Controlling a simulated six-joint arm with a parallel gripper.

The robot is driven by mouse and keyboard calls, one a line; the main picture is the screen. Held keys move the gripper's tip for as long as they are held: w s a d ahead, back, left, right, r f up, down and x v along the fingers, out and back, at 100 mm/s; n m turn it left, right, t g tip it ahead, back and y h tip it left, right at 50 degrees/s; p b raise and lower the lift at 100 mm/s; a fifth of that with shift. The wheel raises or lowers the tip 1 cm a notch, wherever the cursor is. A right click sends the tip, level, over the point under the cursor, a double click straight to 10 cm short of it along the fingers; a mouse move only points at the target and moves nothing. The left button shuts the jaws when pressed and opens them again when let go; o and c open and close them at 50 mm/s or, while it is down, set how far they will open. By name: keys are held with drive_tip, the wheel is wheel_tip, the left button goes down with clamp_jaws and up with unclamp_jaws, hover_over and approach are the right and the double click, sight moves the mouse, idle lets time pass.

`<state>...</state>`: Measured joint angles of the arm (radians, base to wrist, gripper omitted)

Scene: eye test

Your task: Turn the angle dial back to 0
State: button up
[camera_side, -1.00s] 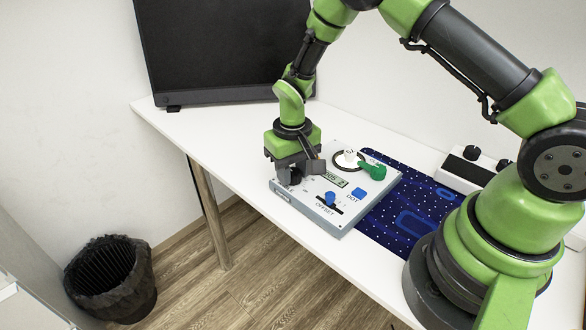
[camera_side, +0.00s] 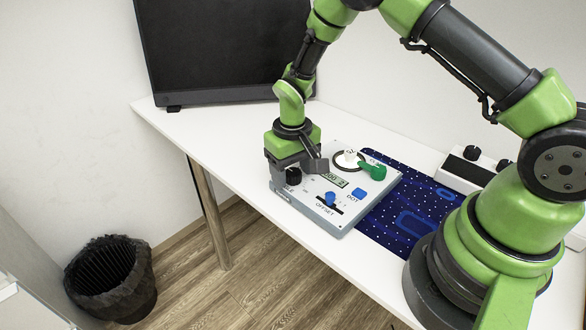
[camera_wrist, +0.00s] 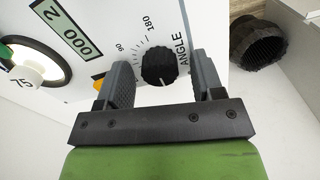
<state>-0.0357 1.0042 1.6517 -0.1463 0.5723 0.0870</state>
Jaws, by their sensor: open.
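The angle dial is a black ribbed knob (camera_wrist: 157,66) marked ANGLE on a pale control panel (camera_side: 344,222). In the wrist view its white line seems to point down, toward my gripper's body. The 90 and 180 marks show; I cannot see a 0 mark. The panel's display (camera_wrist: 66,27) seems to read 000 2. My gripper (camera_wrist: 160,61) is open, with one finger on each side of the dial and gaps between. In the side view my gripper (camera_side: 295,168) is low at the panel's left end, with the dial (camera_side: 293,176) between its fingers.
The panel also has a blue button (camera_side: 359,193), a blue slider knob (camera_side: 330,198), a green handle (camera_side: 372,171) and a white dial (camera_side: 349,156). A dark blue mat (camera_side: 420,205) lies to the right. A monitor (camera_side: 225,50) stands behind. A bin (camera_side: 112,278) is on the floor.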

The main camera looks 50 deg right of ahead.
drive_tip(key=shift+r, duration=0.1)
wheel_tip(320, 180, up, 10)
idle(0.4)
wheel_tip(320, 180, up, 9)
drive_tip(key=t, duration=0.2)
hover_over(293, 171)
drive_tip(key=s, duration=0.4)
drive_tip(key=s+r+m+t+y, duration=0.1)
drive_tip(key=s+r, duration=0.3)
drive_tip(key=s, duration=0.4)
drive_tip(key=s+a+r+t+y, duration=0.1)
drive_tip(key=s+r+t, duration=0.3)
drive_tip(key=s, duration=0.4)
drive_tip(key=shift+s+a+r+m, duration=0.15)
drive_tip(key=shift+a+r+m, duration=0.15)
drive_tip(key=shift+m, duration=0.1)
